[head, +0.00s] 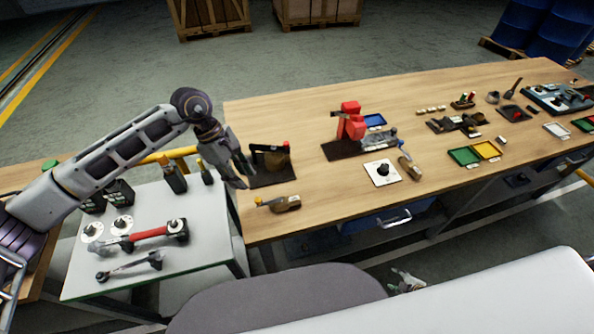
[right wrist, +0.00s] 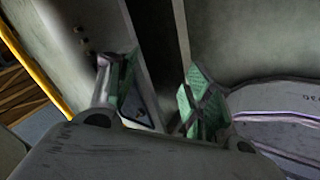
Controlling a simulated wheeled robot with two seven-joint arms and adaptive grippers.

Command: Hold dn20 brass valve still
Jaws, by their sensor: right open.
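On a dark plate at the left end of the wooden bench sits a small brownish fitting with a red-tipped part (head: 279,160); it looks like the brass valve, but it is too small to be sure. My left gripper (head: 239,168) is just left of it, low over the bench's left edge. I cannot tell whether its fingers touch anything or how far apart they are. My right gripper (right wrist: 157,95) is open and empty in the right wrist view, its green-padded fingers well apart. In the head view a small part of it (head: 407,281) shows below the bench front.
The wooden bench (head: 330,215) also bears a brownish part with a yellow end (head: 286,203), a red fixture (head: 351,122), a white plate with a black knob (head: 382,172) and coloured trays (head: 475,153). A grey side table (head: 205,253) with tools stands left.

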